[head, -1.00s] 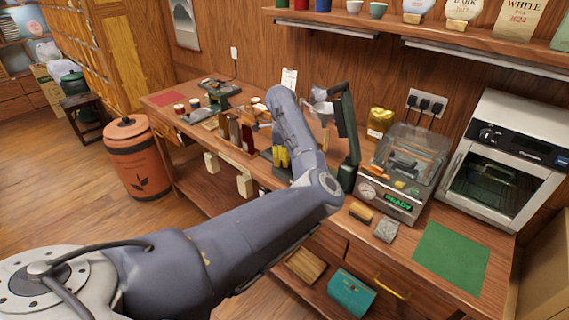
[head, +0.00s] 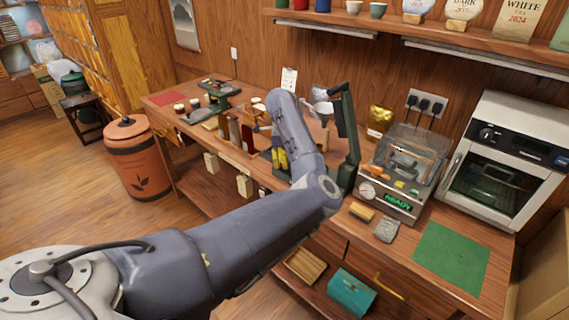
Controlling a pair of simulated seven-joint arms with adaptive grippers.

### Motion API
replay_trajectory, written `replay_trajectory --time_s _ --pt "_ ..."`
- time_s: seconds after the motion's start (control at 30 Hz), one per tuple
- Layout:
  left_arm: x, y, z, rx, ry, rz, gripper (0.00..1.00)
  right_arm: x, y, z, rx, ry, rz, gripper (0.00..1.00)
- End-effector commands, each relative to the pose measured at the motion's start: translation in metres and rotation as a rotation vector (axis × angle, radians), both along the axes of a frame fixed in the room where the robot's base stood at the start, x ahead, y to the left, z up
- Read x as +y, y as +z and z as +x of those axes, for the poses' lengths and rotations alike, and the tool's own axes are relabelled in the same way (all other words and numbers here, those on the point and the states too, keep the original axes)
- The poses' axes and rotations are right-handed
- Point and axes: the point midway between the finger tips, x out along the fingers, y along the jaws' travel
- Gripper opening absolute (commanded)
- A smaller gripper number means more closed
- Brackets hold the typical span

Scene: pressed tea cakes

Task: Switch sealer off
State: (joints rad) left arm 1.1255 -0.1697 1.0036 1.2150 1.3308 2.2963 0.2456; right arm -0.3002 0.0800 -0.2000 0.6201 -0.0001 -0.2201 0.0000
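The sealer (head: 391,201) stands on the bench to the right of the middle, in front of the wall. My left arm reaches in from the lower left and bends up at the bench, to the left of the sealer. Its forearm hides most of the wrist end, and I cannot make out the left gripper's fingers. My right gripper is not in view.
An oven (head: 500,170) stands at the right. A green mat (head: 451,259) lies clear in front of it. A wooden brush-like block (head: 362,211) and a grey block (head: 386,230) lie before the sealer.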

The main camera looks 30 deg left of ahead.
Motion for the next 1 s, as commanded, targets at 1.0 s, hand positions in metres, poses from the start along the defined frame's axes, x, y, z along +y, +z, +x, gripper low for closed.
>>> replay_trajectory --time_s 1.0 --pt "-0.001 0.064 0.000 0.000 0.001 -0.001 0.00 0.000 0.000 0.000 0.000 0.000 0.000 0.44"
